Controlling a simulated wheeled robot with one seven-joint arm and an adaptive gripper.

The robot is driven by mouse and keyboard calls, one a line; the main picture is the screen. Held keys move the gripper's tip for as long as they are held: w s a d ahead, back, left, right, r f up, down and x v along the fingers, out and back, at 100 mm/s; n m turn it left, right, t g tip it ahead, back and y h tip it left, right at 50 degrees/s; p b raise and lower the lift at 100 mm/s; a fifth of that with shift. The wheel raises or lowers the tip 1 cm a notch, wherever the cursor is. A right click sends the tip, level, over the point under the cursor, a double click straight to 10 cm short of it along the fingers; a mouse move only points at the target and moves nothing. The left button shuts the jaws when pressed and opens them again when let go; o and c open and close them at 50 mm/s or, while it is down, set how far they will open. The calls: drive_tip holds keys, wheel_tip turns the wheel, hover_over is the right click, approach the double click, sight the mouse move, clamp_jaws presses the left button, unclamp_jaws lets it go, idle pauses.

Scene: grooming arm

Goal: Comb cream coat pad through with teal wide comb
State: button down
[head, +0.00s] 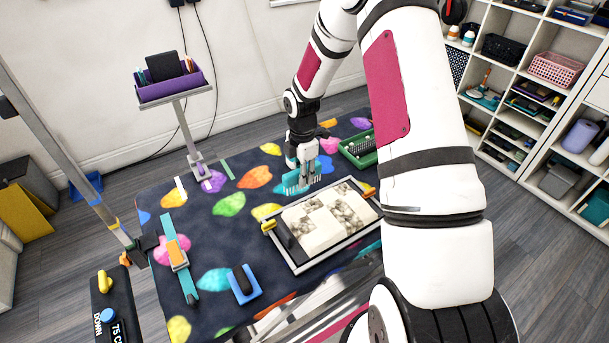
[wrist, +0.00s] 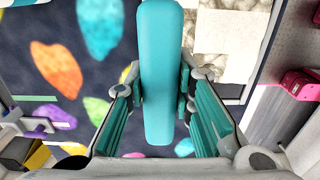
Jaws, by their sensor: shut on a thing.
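The teal wide comb (head: 292,186) is in my gripper (head: 309,177), with its teeth showing on the left side in the head view. In the wrist view the comb's smooth teal back (wrist: 162,45) runs lengthwise between the two fingers of my gripper (wrist: 161,88), which are shut on it. The cream coat pad (head: 322,224), with tan-grey tufted patches, lies in a grey frame in front of the comb. The comb is just behind the pad's far edge and apart from it. A corner of the pad shows in the wrist view (wrist: 212,62). Whether the comb touches the table cannot be told.
A green tray (head: 358,152) stands behind right. A teal strap with an orange block (head: 178,255) and a blue holder (head: 243,284) lie at left. A post with a purple bin (head: 172,88) rises at back left.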

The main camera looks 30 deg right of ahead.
drive_tip(key=shift+f+b, duration=0.95)
drive_tip(key=shift+f, duration=1.9)
drive_tip(key=shift+f+b, duration=0.35)
drive_tip(key=shift+f, duration=0.65)
drive_tip(key=s+p, duration=0.4)
drive_tip(key=s, duration=0.3)
drive_tip(key=shift+s+d+r, duration=0.1)
drive_tip(key=shift+s, duration=0.25)
drive_tip(key=shift+s+p, duration=0.3)
drive_tip(key=shift+p, duration=0.05)
drive_tip(key=s+p, duration=0.4)
drive_tip(key=s, duration=0.4)
drive_tip(key=shift+s+d+p, duration=0.1)
drive_tip(key=shift+d+p, duration=0.1)
drive_tip(key=shift+p, duration=0.15)
